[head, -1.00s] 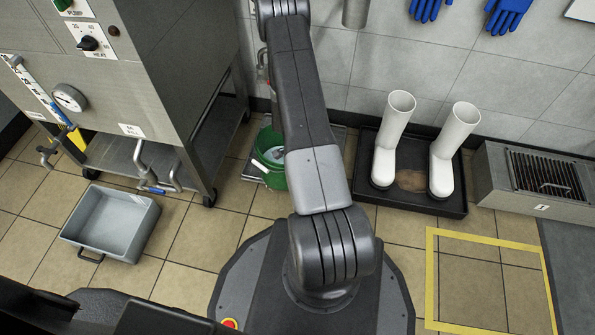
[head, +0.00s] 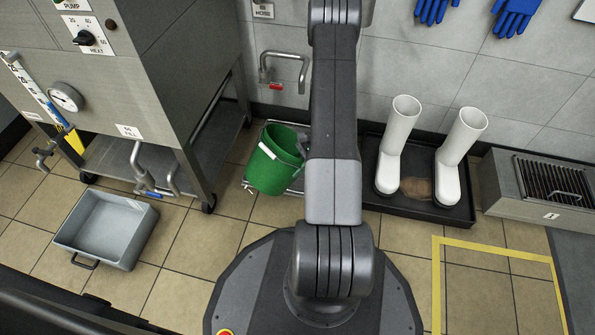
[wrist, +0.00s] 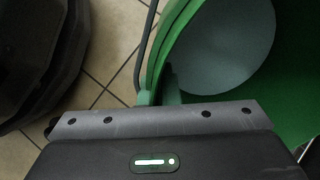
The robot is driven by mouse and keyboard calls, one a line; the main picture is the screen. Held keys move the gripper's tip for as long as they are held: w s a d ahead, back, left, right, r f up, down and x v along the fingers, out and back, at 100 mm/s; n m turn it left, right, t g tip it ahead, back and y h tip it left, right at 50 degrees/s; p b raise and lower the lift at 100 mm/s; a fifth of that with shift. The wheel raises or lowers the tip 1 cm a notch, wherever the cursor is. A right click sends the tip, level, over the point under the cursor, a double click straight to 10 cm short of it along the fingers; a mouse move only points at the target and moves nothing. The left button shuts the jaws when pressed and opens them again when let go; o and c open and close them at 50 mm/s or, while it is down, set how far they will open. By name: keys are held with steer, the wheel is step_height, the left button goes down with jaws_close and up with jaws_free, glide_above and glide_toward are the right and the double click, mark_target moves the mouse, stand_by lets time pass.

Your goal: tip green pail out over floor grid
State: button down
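The green pail (head: 272,165) is beside my arm in the head view, in front of the wall. It looks raised and tilted, with its mouth toward the upper right. In the wrist view the pail (wrist: 298,65) fills the right side, with a round grey-green surface inside; I cannot tell whether that is liquid or the bottom. My gripper (wrist: 160,92) is at the pail's rim and appears shut on it; in the head view my arm mostly hides it. A metal floor grid (head: 249,185) shows partly below the pail, largely covered.
A wall tap (head: 284,62) is above the pail. White boots (head: 396,145) on a black tray (head: 425,210) and a grilled metal box (head: 530,205) are right.

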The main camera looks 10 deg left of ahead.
steer(key=g+y, duration=0.1)
steer(key=w+d+f+g+y, duration=0.1)
steer(key=shift+w+d+f+g+y, duration=0.1)
steer(key=shift+f+g+y, duration=0.1)
steer(key=shift+g+y, duration=0.2)
steer(key=shift+w+d+f+g+y, duration=0.4)
steer(key=shift+f+g+y, duration=0.25)
steer(key=shift+f, duration=0.05)
steer(key=shift+w+d+f+g+y, duration=0.4)
steer(key=shift+f+g+y, duration=0.25)
steer(key=shift+f, duration=0.05)
stand_by(2.2)
